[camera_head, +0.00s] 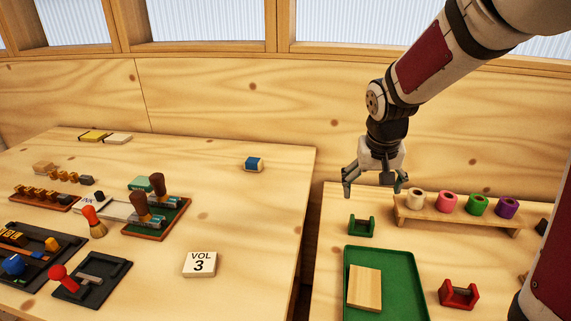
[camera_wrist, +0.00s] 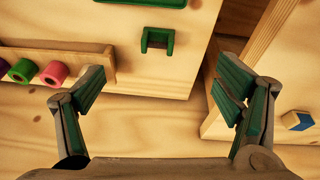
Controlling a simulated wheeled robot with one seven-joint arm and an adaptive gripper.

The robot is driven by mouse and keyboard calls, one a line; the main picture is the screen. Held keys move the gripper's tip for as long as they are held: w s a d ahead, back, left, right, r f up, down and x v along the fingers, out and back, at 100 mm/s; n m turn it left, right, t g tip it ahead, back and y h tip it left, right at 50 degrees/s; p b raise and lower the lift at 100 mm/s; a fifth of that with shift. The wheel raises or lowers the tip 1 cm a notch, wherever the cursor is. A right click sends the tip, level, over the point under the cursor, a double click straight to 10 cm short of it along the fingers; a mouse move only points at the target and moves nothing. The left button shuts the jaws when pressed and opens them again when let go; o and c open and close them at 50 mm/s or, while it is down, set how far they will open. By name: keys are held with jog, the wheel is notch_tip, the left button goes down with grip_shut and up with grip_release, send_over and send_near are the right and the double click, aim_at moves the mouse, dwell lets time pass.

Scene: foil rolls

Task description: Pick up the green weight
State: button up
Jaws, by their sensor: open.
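My gripper (camera_head: 374,184) is open and empty, held above the back of the right table near its left corner. Its spread fingers also show in the wrist view (camera_wrist: 163,85). A small green U-shaped block (camera_head: 361,226) stands on the right table in front of and below the gripper; in the wrist view it lies beyond the fingertips (camera_wrist: 157,42). A green roll (camera_head: 477,205) sits on a wooden rack (camera_head: 440,217) between a pink and a purple roll. I cannot tell which green thing is the weight.
A green tray (camera_head: 419,302) with a wooden block (camera_head: 364,288) and a red U-shaped block (camera_head: 459,294) are on the right table. A gap separates the tables. The left table holds a VOL 3 block (camera_head: 200,264), a blue-and-white block (camera_head: 254,164) and several tool boards.

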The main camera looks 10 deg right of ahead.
jog(key=m+b, duration=0.1)
jog(key=b, duration=0.1)
send_near(362, 221)
jog(key=shift+y, duration=0.3)
jog(key=b+x, duration=0.2)
jog(key=x, duration=0.3)
jog(key=shift+f, duration=0.45)
jog(key=shift+d+b+x, duration=0.15)
jog(key=shift+b+x, duration=0.25)
jog(key=shift+x, duration=1.05)
jog(key=shift+d+b+x, duration=0.1)
jog(key=shift+b+x, duration=0.25)
jog(key=shift+x, duration=1.1)
jog(key=shift+r, duration=0.1)
jog(key=c, duration=1.8)
